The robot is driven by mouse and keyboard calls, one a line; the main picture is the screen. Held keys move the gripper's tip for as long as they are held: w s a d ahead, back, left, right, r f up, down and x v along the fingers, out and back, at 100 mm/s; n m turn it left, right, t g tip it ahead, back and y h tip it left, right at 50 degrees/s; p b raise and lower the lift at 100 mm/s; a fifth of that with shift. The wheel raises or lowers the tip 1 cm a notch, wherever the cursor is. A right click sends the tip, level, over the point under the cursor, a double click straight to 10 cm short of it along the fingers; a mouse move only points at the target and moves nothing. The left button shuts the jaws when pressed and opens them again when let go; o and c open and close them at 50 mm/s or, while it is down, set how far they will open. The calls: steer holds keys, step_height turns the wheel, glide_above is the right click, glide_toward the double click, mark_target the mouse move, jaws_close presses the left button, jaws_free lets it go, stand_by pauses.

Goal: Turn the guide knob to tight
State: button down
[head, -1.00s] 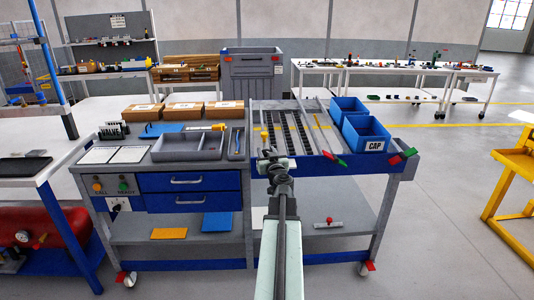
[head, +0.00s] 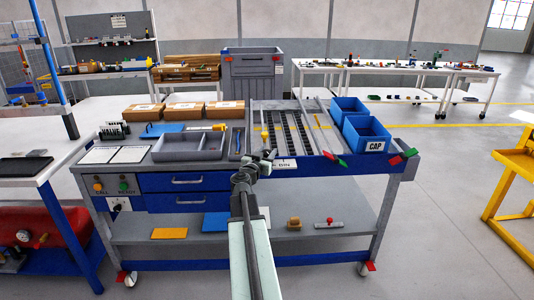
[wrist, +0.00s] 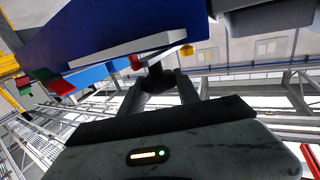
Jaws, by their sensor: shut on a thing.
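My gripper (head: 262,158) is at the front edge of the cart's blue rail section, left of a white label (head: 285,165). In the wrist view my gripper (wrist: 157,84) has its two fingers closed around a small dark knob (wrist: 155,72), which I take as the guide knob. The knob sits under the blue front beam (wrist: 110,40). A red bit (wrist: 135,62) shows beside it and a yellow bit (wrist: 187,50) to its right. In the head view my gripper hides the knob, and its turn position cannot be read.
The guide rails (head: 290,132) lie behind the gripper on the cart top. Blue bins (head: 366,135) stand at the right, one marked CAP. A lower shelf (head: 350,212) holds small parts.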

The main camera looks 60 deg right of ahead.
steer(key=shift+m+g, duration=2.2)
steer(key=shift+g, duration=0.9)
steer(key=c, duration=0.9)
jaws_free()
steer(key=a, duration=0.2)
steer(key=w+a, duration=0.1)
steer(key=a, duration=0.4)
steer(key=shift+w+a, duration=0.2)
steer(key=shift+a, duration=0.15)
